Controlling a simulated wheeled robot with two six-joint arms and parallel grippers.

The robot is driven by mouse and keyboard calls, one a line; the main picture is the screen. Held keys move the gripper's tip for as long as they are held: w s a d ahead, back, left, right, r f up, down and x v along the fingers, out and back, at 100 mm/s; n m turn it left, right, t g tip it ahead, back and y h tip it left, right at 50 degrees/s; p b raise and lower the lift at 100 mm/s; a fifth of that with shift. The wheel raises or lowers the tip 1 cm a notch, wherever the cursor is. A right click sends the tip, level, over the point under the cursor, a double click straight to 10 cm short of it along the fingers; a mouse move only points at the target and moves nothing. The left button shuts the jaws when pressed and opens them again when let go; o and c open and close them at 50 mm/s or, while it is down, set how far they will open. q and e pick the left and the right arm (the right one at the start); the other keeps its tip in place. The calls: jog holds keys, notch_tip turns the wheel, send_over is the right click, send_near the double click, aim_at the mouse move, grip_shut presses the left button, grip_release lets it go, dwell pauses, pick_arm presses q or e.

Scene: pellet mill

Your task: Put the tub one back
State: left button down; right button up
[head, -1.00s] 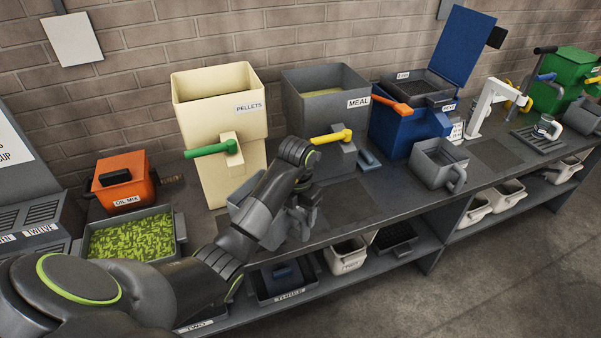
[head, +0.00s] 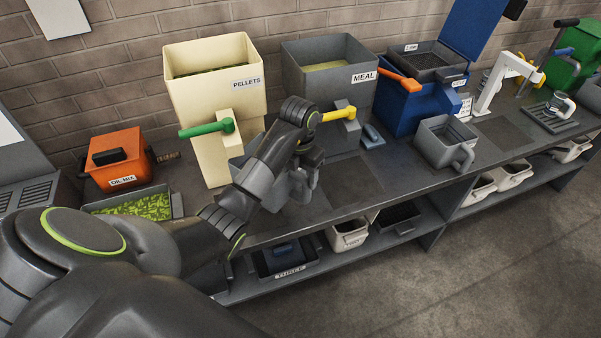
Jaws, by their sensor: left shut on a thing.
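My left gripper (head: 308,162) reaches over the bench in front of the cream PELLETS bin (head: 212,105). It is shut at the handle side of a grey tub (head: 239,163). Most of this tub is hidden behind my forearm, so I cannot read any mark on it or tell whether it touches the bench. A similar grey tub (head: 440,146) with a handle stands on the bench to the right, in front of the blue bin. White tubs (head: 348,236) sit on the lower shelf; their labels are too small to read. My right gripper is out of view.
The grey MEAL bin (head: 329,85) has a yellow lever. The blue bin (head: 410,105) has an orange lever. An orange OIL MIX box (head: 118,165) and a tray of green pellets (head: 142,207) are at left. A dark mat (head: 345,185) on the bench is bare.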

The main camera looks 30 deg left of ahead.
aim_at(300, 195)
pick_arm(q)
jog(key=shift+w+f+b, duration=0.1)
jog(key=shift+f+b, duration=0.55)
jog(key=shift+f, duration=0.15)
notch_tip(300, 195, down, 5)
jog(key=b, duration=0.4)
jog(key=shift+f, duration=0.25)
jog(key=shift+f+b, duration=0.5)
jog(key=shift+b, duration=0.1)
